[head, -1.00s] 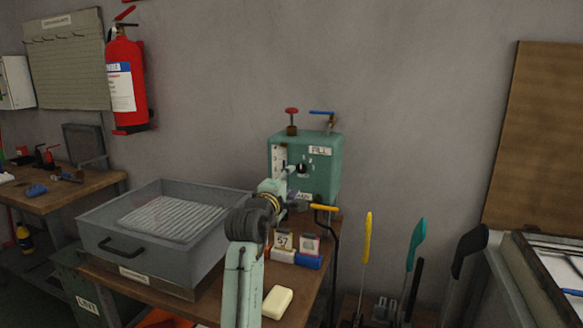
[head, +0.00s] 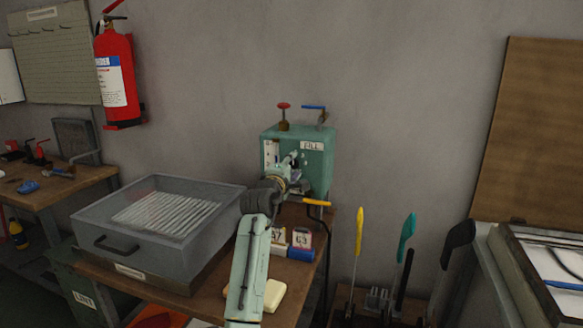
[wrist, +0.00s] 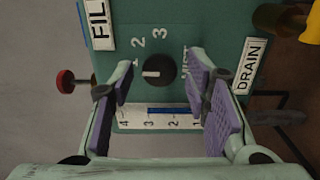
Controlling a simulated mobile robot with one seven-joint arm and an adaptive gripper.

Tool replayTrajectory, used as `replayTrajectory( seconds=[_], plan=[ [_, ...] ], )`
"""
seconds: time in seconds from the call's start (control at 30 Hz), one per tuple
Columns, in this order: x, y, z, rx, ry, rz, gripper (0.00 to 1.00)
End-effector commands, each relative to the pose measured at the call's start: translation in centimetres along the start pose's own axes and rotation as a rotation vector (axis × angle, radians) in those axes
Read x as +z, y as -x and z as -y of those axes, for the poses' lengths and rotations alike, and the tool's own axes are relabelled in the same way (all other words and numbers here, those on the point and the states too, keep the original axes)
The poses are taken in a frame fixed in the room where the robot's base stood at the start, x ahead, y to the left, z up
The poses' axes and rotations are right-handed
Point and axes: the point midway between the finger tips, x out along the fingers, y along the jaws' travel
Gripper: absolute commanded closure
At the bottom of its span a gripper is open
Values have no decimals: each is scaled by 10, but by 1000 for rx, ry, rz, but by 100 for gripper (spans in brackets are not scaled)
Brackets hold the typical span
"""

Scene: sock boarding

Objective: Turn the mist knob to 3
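The mist knob (wrist: 160,70) is a round dark dial on the front of the green box (head: 318,165). Its white mark points left in the wrist view, roughly toward the 1. The numerals 2 and 3 sit above the knob there, and the 1 shows beside a fingertip. The MIST label is partly hidden by the right finger. My gripper (wrist: 161,78) is open, with purple-padded fingers on either side of the knob and a visible gap around it. In the head view my gripper (head: 294,163) is in front of the box and hides the knob.
A white level scale (wrist: 160,118) lies beside the knob. A red-handled valve (head: 283,112) and a blue-handled valve (head: 315,110) stand on top of the box. A yellow drain lever (head: 317,202) sticks out below. A grey tray (head: 150,240) stands left on the bench.

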Motion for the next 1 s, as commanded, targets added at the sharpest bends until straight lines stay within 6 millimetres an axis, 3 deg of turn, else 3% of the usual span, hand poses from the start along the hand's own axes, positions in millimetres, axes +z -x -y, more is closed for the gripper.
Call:
replayTrajectory(
  seconds=[0.6, 1.0],
  plan=[
    [0, 0, 0, -1, 0, 0, 100],
    [0, 0, 2, -1, -76, 0, 100]
  ],
)
